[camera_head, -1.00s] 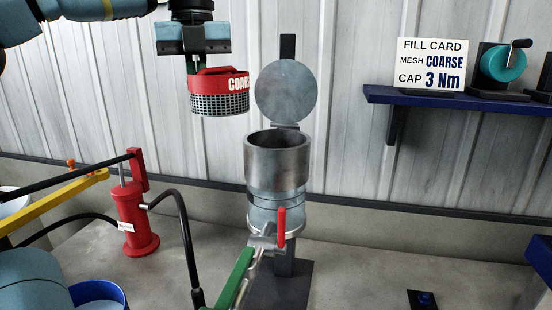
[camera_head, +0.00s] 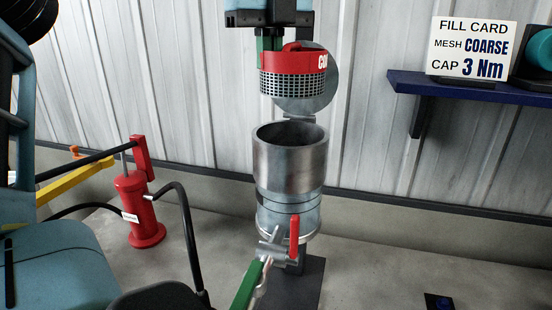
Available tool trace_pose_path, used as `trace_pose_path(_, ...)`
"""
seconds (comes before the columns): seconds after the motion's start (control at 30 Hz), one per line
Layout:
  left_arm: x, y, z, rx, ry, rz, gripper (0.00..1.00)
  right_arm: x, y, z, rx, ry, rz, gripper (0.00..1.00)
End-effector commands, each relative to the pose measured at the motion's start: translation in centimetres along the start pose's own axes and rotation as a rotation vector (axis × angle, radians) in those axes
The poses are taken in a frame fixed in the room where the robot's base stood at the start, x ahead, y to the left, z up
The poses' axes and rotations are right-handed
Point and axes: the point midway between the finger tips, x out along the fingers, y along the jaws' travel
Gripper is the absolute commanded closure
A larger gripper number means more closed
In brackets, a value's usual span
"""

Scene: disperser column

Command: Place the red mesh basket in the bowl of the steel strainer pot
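The red mesh basket (camera_head: 291,72) has a red rim band with white lettering, a red handle and dark mesh sides. My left gripper (camera_head: 271,42) is at the top of the view and shut on the basket's handle, which is partly hidden. The basket hangs upright above the steel strainer pot (camera_head: 290,165), with a clear gap between them. The pot's bowl is open at the top; I cannot see its bottom. Its round lid (camera_head: 306,103) stands raised behind, partly hidden by the basket. My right gripper is not in view.
A red valve lever (camera_head: 294,237) and a green bar (camera_head: 245,288) are at the pot's front. A red hand pump (camera_head: 138,210) with a black hose stands left. A blue shelf (camera_head: 470,88) on the right wall holds a fill card (camera_head: 472,48) reading COARSE, 3 Nm.

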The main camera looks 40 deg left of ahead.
Motion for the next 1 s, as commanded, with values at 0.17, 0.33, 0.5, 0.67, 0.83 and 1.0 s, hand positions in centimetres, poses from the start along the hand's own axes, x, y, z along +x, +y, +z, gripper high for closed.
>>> trace_pose_path(0.17, 4.2, 0.1, 0.0, 0.004, 0.004, 0.001, 1.0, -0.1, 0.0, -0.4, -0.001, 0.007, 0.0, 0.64)
trace_pose_path(0.33, 7.6, 0.1, 0.0, 0.003, 0.002, 0.0, 1.0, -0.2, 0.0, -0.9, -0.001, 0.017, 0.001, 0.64)
trace_pose_path(0.5, 9.3, 0.0, 0.0, 0.001, 0.001, -0.001, 1.0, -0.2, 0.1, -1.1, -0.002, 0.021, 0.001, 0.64)
trace_pose_path(0.67, 9.5, 0.0, 0.0, 0.0, -0.001, -0.002, 1.0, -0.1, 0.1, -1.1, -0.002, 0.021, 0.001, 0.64)
trace_pose_path(0.83, 11.0, 0.1, 0.0, 0.001, 0.002, 0.0, 1.0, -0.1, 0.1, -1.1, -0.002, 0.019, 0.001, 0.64)
trace_pose_path(1.0, 13.3, 0.0, 0.0, 0.001, 0.002, 0.0, 1.0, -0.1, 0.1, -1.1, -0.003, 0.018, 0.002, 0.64)
